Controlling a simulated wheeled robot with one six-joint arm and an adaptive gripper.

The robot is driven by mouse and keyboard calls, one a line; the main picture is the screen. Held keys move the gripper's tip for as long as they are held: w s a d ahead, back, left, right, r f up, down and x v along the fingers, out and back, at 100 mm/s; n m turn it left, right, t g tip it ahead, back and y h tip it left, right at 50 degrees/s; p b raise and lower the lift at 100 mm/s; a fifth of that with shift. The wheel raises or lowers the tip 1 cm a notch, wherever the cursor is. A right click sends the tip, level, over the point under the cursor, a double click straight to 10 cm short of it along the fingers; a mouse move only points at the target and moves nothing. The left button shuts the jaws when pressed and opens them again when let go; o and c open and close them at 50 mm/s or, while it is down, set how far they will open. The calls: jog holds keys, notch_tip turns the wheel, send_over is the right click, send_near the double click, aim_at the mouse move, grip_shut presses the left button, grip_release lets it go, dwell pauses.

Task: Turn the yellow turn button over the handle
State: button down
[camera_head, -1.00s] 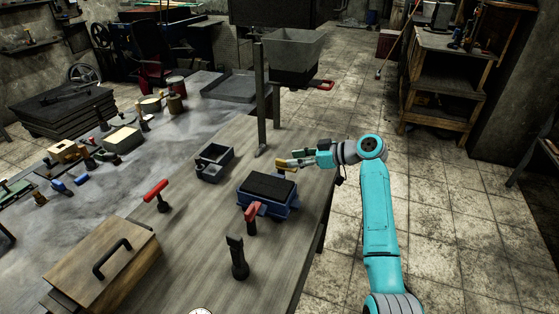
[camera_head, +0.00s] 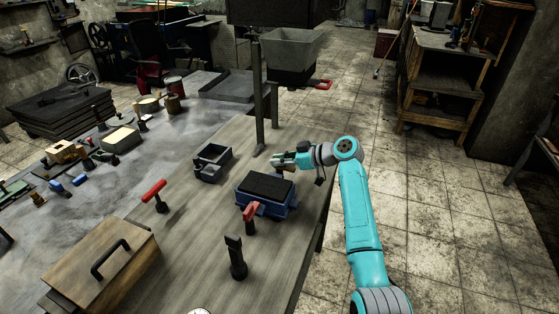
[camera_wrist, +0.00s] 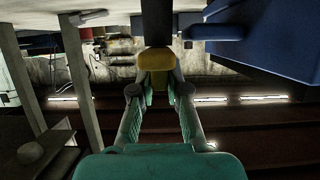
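The yellow turn button (camera_wrist: 156,61) is a small rounded yellow piece at the fingertips in the wrist view. A dark upright bar (camera_wrist: 156,22), perhaps the handle, lies just beyond it. My gripper (camera_wrist: 157,80) has its teal fingers on either side of the yellow piece; whether they grip it or only frame it is not clear. In the head view my gripper (camera_head: 276,160) is at the far right corner of the blue moulding box (camera_head: 268,205) with its black top. The button is mostly hidden there.
A dark vertical post (camera_head: 258,100) stands just left of my gripper. A grey open box (camera_head: 211,162) sits to the left. A red-handled tool (camera_head: 250,212) is in front of the blue box, a dark rammer (camera_head: 237,258) nearer. The floor on the right is clear.

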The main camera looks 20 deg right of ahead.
jog(key=shift+m+t+h, duration=0.3)
jog(key=shift+m+t, duration=0.1)
jog(key=shift+f+m+t+h, duration=0.1)
jog(key=shift+m+t+h, duration=0.3)
jog(key=shift+m+t, duration=0.15)
jog(key=shift+m+t+h, duration=1.35)
jog(key=shift+m+h, duration=0.45)
jog(key=shift+m, duration=0.15)
jog(key=c, duration=1.2)
grip_release()
jog(key=shift+o, duration=0.2)
jog(key=shift+s+d, duration=0.1)
jog(key=v, duration=1.1)
jog(key=shift+s+r, duration=0.35)
